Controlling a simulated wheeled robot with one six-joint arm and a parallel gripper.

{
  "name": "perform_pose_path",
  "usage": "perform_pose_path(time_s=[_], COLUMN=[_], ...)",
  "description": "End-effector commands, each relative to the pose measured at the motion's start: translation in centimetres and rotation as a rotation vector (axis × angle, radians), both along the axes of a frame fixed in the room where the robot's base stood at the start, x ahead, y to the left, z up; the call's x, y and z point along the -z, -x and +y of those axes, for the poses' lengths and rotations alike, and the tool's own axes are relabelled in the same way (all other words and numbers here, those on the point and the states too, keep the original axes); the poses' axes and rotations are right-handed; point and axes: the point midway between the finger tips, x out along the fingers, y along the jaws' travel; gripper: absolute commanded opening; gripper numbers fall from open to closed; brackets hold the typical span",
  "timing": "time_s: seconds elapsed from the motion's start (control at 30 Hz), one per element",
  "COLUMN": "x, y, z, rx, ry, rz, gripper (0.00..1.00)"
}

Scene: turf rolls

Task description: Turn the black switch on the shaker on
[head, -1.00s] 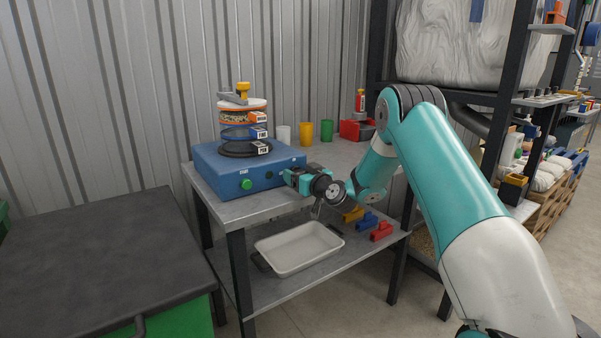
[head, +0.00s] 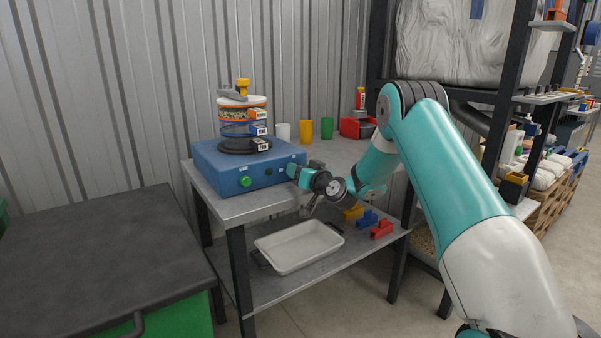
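The shaker is a blue box (head: 225,173) on the table at the left. A round green START button (head: 246,181) is on its front. A small dark spot (head: 267,173) shows to the right of that button; I cannot tell whether it is the black switch or how any switch is set. A stack of labelled sieves (head: 240,130) stands on the shaker. My gripper (head: 294,172) is at the right end of the shaker's front and covers part of it. I cannot tell whether it touches the shaker or how far its fingers are apart.
White, yellow and green cups (head: 305,131) and a red item (head: 354,128) stand behind my arm. A white tray (head: 262,243) and coloured blocks (head: 381,230) lie on the lower shelf. A dark-topped green bin (head: 90,260) stands at the left.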

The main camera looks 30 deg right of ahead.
Motion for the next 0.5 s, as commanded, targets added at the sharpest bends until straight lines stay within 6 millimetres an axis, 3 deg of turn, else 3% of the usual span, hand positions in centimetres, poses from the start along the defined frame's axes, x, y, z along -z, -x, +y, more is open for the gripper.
perform_pose_path(time_s=[0.13, 0.17, 0.23, 0.5], x=[-0.05, -0.05, -0.04, -0.01], y=[0.00, 0.00, 0.00, 0.03], z=[-0.01, -0.01, -0.01, -0.01], rx=[0.000, 0.000, 0.000, 0.000], ry=[0.001, 0.001, 0.002, 0.002], rz=[0.000, 0.000, 0.000, 0.000], gripper=[0.27, 0.58, 0.74, 0.77])
